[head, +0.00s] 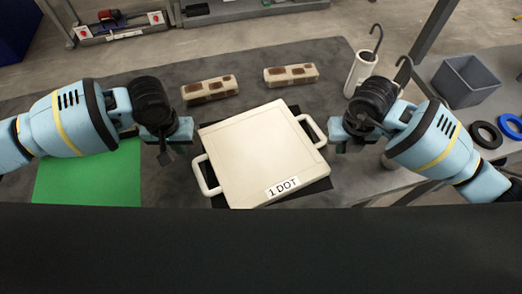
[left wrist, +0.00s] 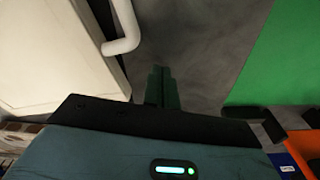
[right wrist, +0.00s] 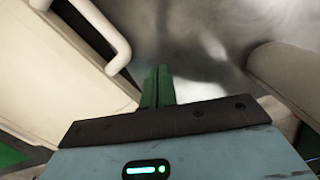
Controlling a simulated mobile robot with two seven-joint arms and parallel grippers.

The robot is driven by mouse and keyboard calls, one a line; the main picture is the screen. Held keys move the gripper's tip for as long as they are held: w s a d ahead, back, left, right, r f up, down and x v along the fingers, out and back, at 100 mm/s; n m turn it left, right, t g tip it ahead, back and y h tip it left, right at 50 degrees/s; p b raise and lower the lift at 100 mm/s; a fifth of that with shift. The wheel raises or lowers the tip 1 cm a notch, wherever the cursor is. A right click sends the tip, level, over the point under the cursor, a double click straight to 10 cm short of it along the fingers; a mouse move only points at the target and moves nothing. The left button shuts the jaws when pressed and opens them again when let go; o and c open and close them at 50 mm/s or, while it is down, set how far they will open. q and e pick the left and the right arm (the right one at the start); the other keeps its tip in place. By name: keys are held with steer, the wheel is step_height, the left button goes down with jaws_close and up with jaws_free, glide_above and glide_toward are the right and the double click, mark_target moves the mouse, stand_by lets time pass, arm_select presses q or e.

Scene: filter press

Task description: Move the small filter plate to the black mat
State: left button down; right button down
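A cream square filter plate (head: 262,150) with a handle on each side and a "1 DOT" label lies on the black mat (head: 319,187), slightly turned. The mat shows only at the plate's edges. The plate also shows in the left wrist view (left wrist: 45,55) and the right wrist view (right wrist: 55,65). My left gripper (head: 167,156) is beside the plate's left handle, apart from it; its green fingers (left wrist: 162,86) are together and empty. My right gripper (head: 342,147) is just right of the right handle; its fingers (right wrist: 157,86) are together with nothing between them.
A green mat (head: 88,180) lies at the left. Two spotted cream blocks (head: 210,89) (head: 291,75) lie behind the plate. A white roll with a hook (head: 361,74) stands at the back right. A grey bin (head: 466,82), black ring (head: 486,135) and blue ring (head: 511,126) are further right.

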arm_select(q)
steer(key=c, duration=1.7)
jaws_free()
arm_select(e)
steer(key=c, duration=2.1)
jaws_free()
steer(key=o, duration=0.4)
arm_select(q)
steer(key=r, duration=0.8)
steer(key=s+r, duration=0.1)
steer(key=r, duration=0.3)
arm_select(e)
steer(key=r, duration=0.8)
steer(key=s+r, duration=0.1)
steer(key=r, duration=0.3)
arm_select(q)
steer(key=shift+s+f, duration=0.1)
arm_select(e)
steer(key=shift+s, duration=0.1)
